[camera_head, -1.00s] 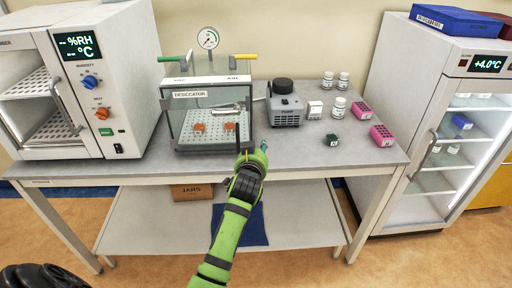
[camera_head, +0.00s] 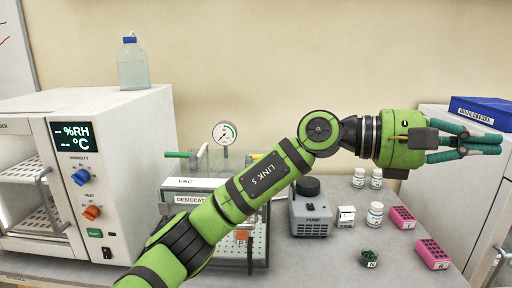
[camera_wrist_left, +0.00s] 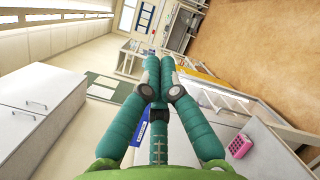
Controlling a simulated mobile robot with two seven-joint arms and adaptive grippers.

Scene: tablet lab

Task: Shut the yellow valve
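The desiccator (camera_head: 183,196) stands on the bench behind my left arm. Its green valve handle (camera_head: 177,154) shows at the top left, beside the VAC label. My right gripper is not in view.
A gauge (camera_head: 225,133) rises above the desiccator. A pump (camera_head: 311,216), several white jars (camera_head: 375,214) and pink racks (camera_head: 402,217) stand to the right. The humidity oven (camera_head: 105,190) is at left with a bottle (camera_head: 132,68) on top. A blue box (camera_head: 482,110) lies near my gripper.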

